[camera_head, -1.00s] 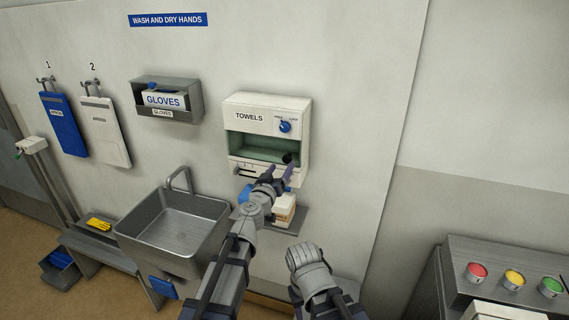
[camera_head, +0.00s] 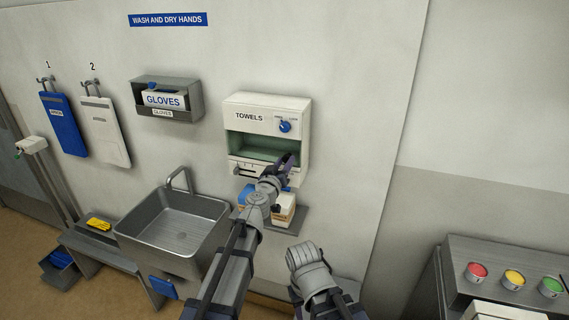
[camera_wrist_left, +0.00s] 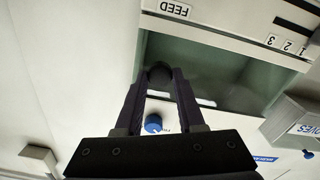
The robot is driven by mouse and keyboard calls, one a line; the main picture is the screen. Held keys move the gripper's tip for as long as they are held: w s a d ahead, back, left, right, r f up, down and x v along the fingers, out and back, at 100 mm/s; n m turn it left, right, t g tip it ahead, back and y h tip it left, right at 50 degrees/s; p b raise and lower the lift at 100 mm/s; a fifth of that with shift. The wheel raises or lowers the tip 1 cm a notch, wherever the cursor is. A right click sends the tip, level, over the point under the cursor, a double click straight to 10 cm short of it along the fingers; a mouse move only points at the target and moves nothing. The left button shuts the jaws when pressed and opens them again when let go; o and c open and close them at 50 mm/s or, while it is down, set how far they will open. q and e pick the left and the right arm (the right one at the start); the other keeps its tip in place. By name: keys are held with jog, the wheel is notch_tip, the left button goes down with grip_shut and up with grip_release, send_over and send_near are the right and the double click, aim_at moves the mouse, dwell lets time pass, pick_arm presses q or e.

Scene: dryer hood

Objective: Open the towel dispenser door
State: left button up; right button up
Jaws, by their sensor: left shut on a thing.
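The towel dispenser (camera_head: 232,108) is a white box on the wall with a TOWELS label, a blue knob (camera_head: 284,126) and a recessed greenish window. Its front looks flush with the housing. My left gripper (camera_head: 287,163) is at the lower right of the window. In the left wrist view, my left gripper (camera_wrist_left: 161,80) is shut on a small dark round knob (camera_wrist_left: 160,74), held between the fingertips. The blue knob (camera_wrist_left: 153,123) shows beyond the fingers there. In the head view, the fingers hide the dark knob. My right gripper does not show; only a grey part of that arm is visible.
A shelf (camera_head: 292,224) with a small box sits under the dispenser. A steel sink (camera_head: 178,233) is to the left, and a glove holder (camera_head: 190,104) hangs above it. The wall right of the dispenser is bare.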

pick_arm(q)
grip_shut()
dwell(0.8)
